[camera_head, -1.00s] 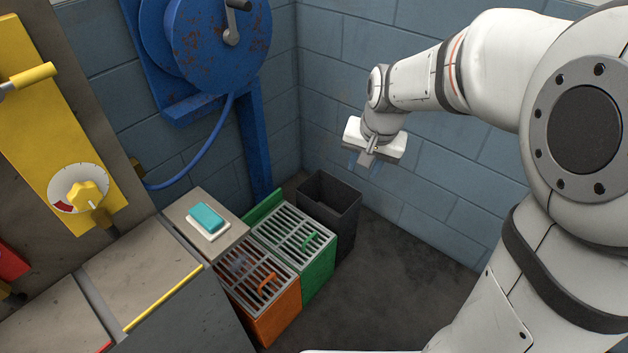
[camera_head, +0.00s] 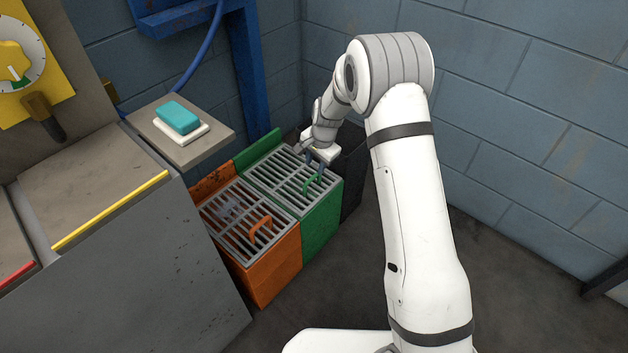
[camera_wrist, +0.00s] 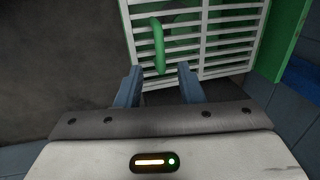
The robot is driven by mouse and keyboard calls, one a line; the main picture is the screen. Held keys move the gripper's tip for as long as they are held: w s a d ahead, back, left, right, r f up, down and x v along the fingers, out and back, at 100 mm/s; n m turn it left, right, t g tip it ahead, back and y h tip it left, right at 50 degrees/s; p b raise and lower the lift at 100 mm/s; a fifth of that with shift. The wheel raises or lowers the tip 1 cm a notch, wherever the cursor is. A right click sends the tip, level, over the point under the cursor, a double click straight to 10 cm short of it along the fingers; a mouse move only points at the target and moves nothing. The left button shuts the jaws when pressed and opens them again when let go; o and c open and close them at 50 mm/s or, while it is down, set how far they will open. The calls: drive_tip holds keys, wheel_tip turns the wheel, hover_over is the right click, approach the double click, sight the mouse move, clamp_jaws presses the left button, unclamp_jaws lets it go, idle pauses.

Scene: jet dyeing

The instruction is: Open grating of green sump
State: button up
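The green sump (camera_head: 322,222) stands on the floor between the orange sump and the black bin. Its grey slatted grating (camera_head: 283,174) lies flat on top, closed, with a green loop handle (camera_head: 313,182) near its right edge. In the wrist view the grating (camera_wrist: 215,40) fills the upper right, and the green handle (camera_wrist: 158,46) stands just beyond my fingertips. My gripper (camera_wrist: 159,70) is open and empty, its two blue-grey fingers apart on either side of the line of the handle. In the head view my gripper (camera_head: 314,158) is just above the handle's end of the grating.
The orange sump (camera_head: 272,268) with its own grating and orange handle (camera_head: 258,229) adjoins on the left. A black bin (camera_head: 352,165) stands behind my wrist. A shelf (camera_head: 205,148) holds a teal block (camera_head: 178,117). Floor in front is free.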

sight(312, 178)
drive_tip(key=f, duration=0.2)
drive_tip(key=f+b, duration=0.1)
drive_tip(key=f, duration=0.1)
drive_tip(key=a+f+b, duration=0.1)
drive_tip(key=f, duration=0.1)
drive_tip(key=shift+w, duration=0.4)
clamp_jaws()
drive_tip(key=shift+d+f, duration=0.1)
drive_tip(key=shift+d, duration=0.15)
drive_tip(key=shift+w+a+r+p, duration=0.1)
drive_tip(key=shift+a+r+p, duration=0.05)
drive_tip(key=shift+r+p, duration=0.4)
